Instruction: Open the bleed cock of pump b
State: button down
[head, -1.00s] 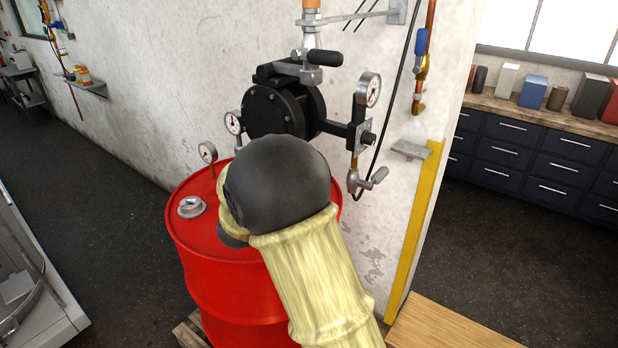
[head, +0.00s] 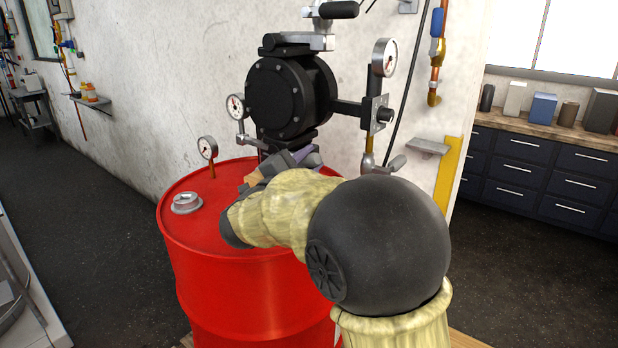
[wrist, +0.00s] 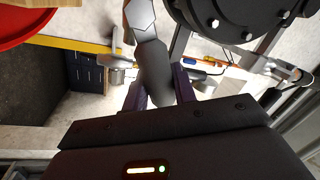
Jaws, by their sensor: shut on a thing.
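A black round pump (head: 290,95) is mounted on the wall above the red drum; it also shows in the wrist view (wrist: 235,20). I see no label telling which pump it is. My gripper (head: 308,158) is just below the pump in the head view, mostly hidden by my arm. In the wrist view its purple fingers (wrist: 158,88) are shut on the dark grip of a lever (wrist: 153,66) with a pale metal neck. The lever's root is out of the picture, so I cannot tell how far it is turned. Another lever, black-gripped (head: 336,10), sits above the pump.
The red drum (head: 235,285) stands under my arm, with a grey bung (head: 186,203) on top. Gauges (head: 384,57) and a small grey-handled cock (head: 394,164) are beside the pump. A grey wall shelf (head: 428,147) is to the right. Floor at left is clear.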

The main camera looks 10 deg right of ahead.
jog(key=f+m+b, duration=0.1)
jog(key=m+b, duration=0.1)
jog(key=b, duration=0.1)
jog(key=f+m+h+b, duration=0.1)
jog(key=m+b, duration=0.1)
jog(key=b, duration=0.2)
jog(key=f+m+g+b, duration=0.1)
jog(key=f+m+b, duration=0.1)
jog(key=m+b, duration=0.1)
jog(key=shift+s+d+b, duration=0.25)
jog(key=shift+s+b, duration=0.05)
jog(key=shift+b, duration=0.3)
jog(key=c, duration=1.2)
grip_release()
jog(key=shift+r, duration=0.1)
jog(key=shift+o, duration=0.2)
jog(key=shift+r, duration=0.1)
jog(key=v, duration=1.7)
jog(key=shift+a+f+b, duration=0.25)
jog(key=shift+b, duration=0.1)
